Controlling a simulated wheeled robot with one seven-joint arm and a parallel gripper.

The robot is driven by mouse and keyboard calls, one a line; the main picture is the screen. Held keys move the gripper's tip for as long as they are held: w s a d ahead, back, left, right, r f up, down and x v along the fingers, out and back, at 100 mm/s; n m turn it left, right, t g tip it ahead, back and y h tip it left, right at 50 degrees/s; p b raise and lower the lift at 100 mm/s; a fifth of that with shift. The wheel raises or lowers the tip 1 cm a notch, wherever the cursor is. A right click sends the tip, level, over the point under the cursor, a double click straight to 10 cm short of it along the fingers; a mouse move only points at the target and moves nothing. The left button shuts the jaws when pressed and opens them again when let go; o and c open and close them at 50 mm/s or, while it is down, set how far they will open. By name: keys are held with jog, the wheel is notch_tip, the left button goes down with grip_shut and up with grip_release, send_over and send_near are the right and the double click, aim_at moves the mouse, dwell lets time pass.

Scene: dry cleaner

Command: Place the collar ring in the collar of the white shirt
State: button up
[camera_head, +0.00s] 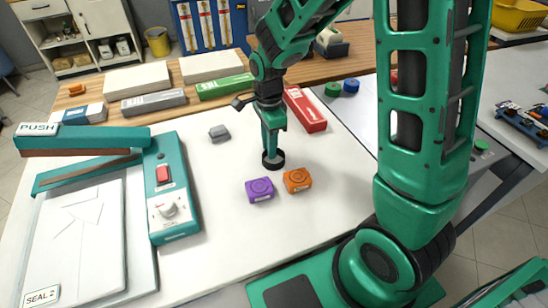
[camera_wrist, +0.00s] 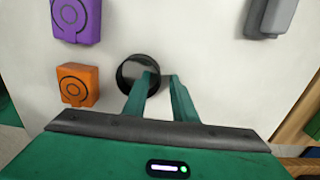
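The collar ring is a short black ring (camera_head: 273,160) on the white table, directly below my gripper (camera_head: 271,146). The wrist view shows the ring (camera_wrist: 124,76) from above, with my gripper's two green fingers (camera_wrist: 162,77) pointing at its right side. The fingers stand apart. The left fingertip overlaps the ring's opening and the right one is just outside its wall; I cannot tell whether either touches. The white shirt (camera_head: 75,250) lies folded flat at the left of the head view, with its collar lines towards the far end.
A teal sealing press (camera_head: 170,190) with a raised arm stands beside the shirt. Purple (camera_head: 260,190) and orange (camera_head: 298,179) blocks lie close in front of the ring. A grey block (camera_head: 219,133) and a red box (camera_head: 305,109) lie behind. Table between press and blocks is clear.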

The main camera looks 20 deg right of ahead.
grip_shut()
jog(key=shift+r, duration=0.1)
